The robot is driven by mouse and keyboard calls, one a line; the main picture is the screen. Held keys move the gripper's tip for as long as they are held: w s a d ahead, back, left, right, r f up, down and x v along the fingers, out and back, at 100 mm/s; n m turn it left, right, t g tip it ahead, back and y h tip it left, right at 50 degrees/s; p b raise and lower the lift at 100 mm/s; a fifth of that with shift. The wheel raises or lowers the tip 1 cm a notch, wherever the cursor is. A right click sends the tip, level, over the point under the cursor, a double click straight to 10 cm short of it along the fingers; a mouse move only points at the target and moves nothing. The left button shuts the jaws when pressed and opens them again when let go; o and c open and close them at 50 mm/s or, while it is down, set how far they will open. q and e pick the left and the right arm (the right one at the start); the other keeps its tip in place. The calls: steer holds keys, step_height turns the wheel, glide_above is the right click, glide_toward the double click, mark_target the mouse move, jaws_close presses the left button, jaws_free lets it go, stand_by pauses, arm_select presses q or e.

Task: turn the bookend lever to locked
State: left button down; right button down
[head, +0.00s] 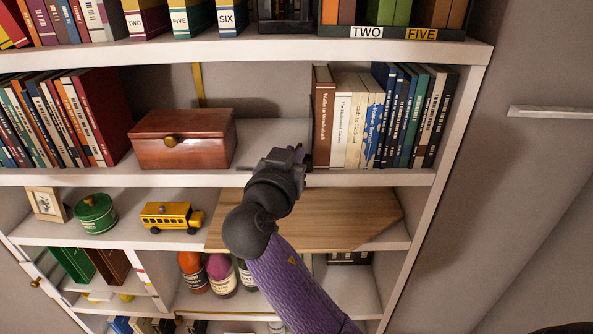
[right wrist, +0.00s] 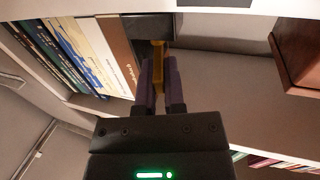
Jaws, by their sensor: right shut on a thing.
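My right gripper (head: 300,153) is at the front of the middle shelf, at the left end of the upright book row. In the right wrist view its two dark fingers (right wrist: 160,88) are closed around a narrow yellow lever (right wrist: 157,55). The lever stands against a dark bookend (right wrist: 148,26) beside the brown book (right wrist: 118,52). In the head view the gripper hides the lever and most of the bookend. Any locked or unlocked marking is too small or hidden to tell. My left gripper is not in view.
A reddish wooden box (head: 183,140) stands left on the same shelf, with bare shelf between it and my gripper. Upright books (head: 400,115) stand to the right. Below are a wooden board (head: 340,215), a yellow toy bus (head: 172,216) and a green tin (head: 95,214).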

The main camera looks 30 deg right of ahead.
steer(key=shift+w+a+m+g+h+b, duration=0.15)
steer(key=shift+w+m+g+h+b, duration=0.45)
steer(key=shift+m+g+b, duration=1.35)
steer(key=shift+w+a+m+g+h+b, duration=0.25)
steer(key=shift+m+g+h+b, duration=0.85)
steer(key=shift+g, duration=1.5)
steer(key=shift+w+a+m+g+h+b, duration=0.1)
steer(key=shift+w+m+g+h+b, duration=0.45)
steer(key=shift+m+g+b, duration=1.4)
steer(key=shift+g, duration=0.7)
steer(key=c, duration=0.7)
jaws_free()
steer(key=shift+r, duration=1.95)
step_height(320, 180, up, 6)
steer(key=p, duration=0.3)
steer(key=shift+r+p, duration=0.1)
steer(key=shift+p, duration=0.25)
